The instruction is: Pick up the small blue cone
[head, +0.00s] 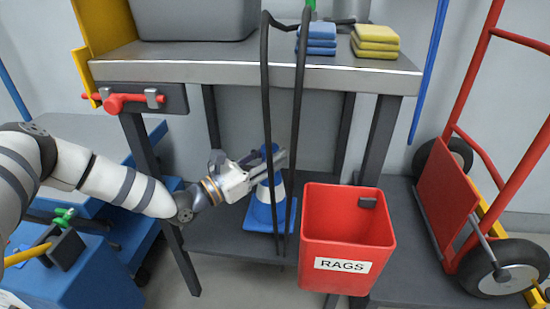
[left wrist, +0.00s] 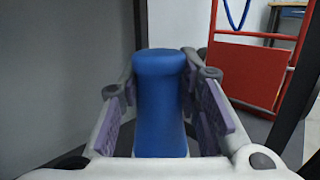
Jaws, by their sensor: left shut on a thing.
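The small blue cone (head: 266,212) has a white band and a square blue base. It stands upright on the lower shelf of the bench, or very close to it; I cannot tell whether the base touches. My left gripper (head: 270,168) reaches in from the left and is shut on the cone's upper part. In the left wrist view the blue cone top (left wrist: 160,95) sits between the two purple-padded fingers of my left gripper (left wrist: 163,105). My right gripper is not in view.
A black handle frame (head: 267,90) rises in front of the bench, close to the cone. A red RAGS bin (head: 345,235) stands to the right. A red hand truck (head: 450,200) stands far right.

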